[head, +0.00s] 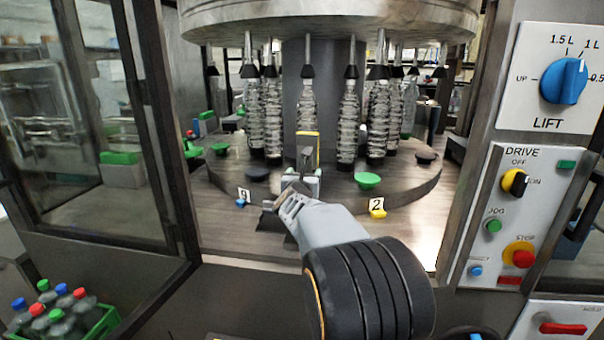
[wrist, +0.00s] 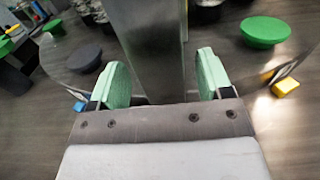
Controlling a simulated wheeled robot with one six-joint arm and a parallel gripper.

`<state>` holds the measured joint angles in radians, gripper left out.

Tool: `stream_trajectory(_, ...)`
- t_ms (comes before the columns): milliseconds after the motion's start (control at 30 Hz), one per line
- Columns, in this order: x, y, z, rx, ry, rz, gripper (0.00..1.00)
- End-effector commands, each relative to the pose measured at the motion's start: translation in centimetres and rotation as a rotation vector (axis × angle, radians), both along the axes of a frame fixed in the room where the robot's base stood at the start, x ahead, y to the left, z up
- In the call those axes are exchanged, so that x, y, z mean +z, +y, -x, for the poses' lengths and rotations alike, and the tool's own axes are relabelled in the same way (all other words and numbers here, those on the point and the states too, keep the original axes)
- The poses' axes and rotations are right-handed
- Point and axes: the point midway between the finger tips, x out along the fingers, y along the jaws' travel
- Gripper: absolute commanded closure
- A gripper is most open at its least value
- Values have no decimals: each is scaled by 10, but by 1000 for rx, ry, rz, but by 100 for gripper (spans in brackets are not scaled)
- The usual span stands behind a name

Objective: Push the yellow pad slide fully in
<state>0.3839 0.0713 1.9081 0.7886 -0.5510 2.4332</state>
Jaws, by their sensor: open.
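A yellow-edged upright plate (head: 308,137) stands in front of the central column, just beyond my gripper; it may be the yellow pad slide. Its lower part is hidden behind my gripper. My gripper (head: 303,181) is open over the deck in front of the bottle carousel. In the wrist view, the two pale green fingers of my gripper (wrist: 164,80) stand apart on either side of a grey metal post (wrist: 150,40). I cannot tell whether they touch it. A small yellow block (head: 377,209) lies by the sign 2; it also shows in the wrist view (wrist: 285,87).
Clear bottles (head: 347,125) hang around the column. Green discs (head: 367,180) and dark discs stand on the deck. A blue knob (head: 241,203) sits by sign 9. A control panel (head: 512,215) is at right, a glass door (head: 85,125) at left, a bottle crate (head: 103,322) lower left.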

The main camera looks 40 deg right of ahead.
Motion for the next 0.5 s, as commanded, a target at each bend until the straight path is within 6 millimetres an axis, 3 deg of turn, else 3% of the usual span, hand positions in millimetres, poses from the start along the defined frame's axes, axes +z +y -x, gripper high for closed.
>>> stream_trajectory(500, 0, -11, -12, 0, 0, 0, 28)
